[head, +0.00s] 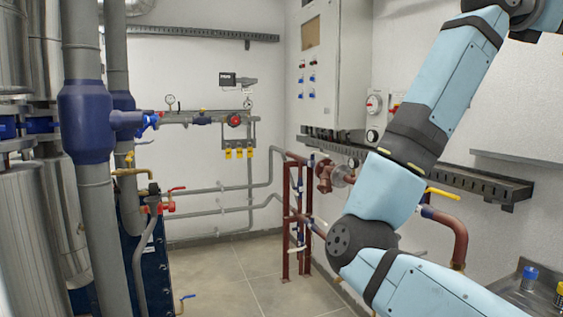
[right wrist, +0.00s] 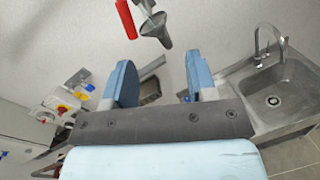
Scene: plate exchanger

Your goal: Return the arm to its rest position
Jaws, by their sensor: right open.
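My right arm (head: 405,170) comes in from the upper right of the head view, bends at an elbow low in the middle and runs out at the bottom right. Its gripper lies outside the head view. In the right wrist view my right gripper (right wrist: 158,88) shows two blue fingers set well apart. Nothing is between them; the wall and a grey plate lie behind. My left gripper and left arm are in neither view.
A steel sink (right wrist: 275,95) stands right of the gripper. A funnel-shaped grey part (right wrist: 155,30) and a red handle (right wrist: 126,18) are above it. A wall cabinet (head: 333,65), red-brown pipes (head: 300,215) and a cable tray (head: 475,182) are near the arm. The floor (head: 240,275) is clear.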

